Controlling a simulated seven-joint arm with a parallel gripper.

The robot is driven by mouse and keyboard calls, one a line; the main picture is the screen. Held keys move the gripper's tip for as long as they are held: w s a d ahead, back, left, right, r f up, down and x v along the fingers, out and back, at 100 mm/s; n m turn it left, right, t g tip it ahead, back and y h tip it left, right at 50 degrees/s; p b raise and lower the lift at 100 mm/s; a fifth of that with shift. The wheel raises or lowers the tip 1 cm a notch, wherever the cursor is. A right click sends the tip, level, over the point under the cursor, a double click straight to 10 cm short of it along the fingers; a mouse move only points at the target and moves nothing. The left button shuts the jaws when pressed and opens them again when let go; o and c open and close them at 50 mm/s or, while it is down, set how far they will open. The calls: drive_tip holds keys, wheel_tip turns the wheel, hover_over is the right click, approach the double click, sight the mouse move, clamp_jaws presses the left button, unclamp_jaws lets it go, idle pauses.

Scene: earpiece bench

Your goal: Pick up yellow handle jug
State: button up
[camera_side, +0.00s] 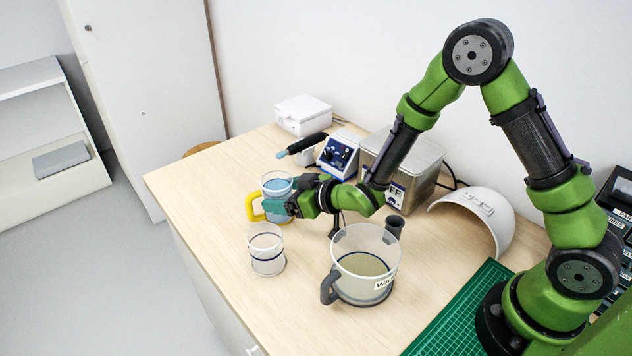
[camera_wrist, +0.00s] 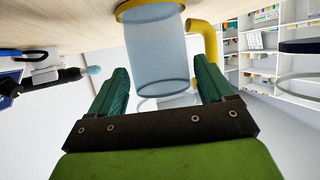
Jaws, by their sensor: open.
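The yellow handle jug (camera_side: 275,184) is a clear cup with bluish contents, upright towards the left of the bench in the side view. Its yellow handle (camera_side: 253,207) points left and towards the front. In the wrist view, which appears upside down, the jug (camera_wrist: 157,55) stands on the bench with a yellow base ring, its handle (camera_wrist: 207,38) to the right. My gripper (camera_side: 291,204) is at the jug's right side in the side view and hides part of it. In the wrist view my gripper (camera_wrist: 163,82) is open, the jug lined up between its fingers. Contact cannot be told.
A clear cup with dark bands (camera_side: 266,255) stands in front. A larger grey-handled jug (camera_side: 350,285) stands right of it. Behind are a dark blue-tipped tool (camera_side: 305,144), a blue-fronted device (camera_side: 338,155) and a metal box (camera_side: 420,160). The bench's left end (camera_side: 195,180) is clear.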

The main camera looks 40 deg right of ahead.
sight(277, 184)
drive_tip(key=shift+x, duration=1.6)
drive_tip(key=c, duration=0.8)
drive_tip(key=shift+r, duration=0.1)
drive_tip(key=shift+c, duration=1.1)
drive_tip(key=shift+r, duration=0.2)
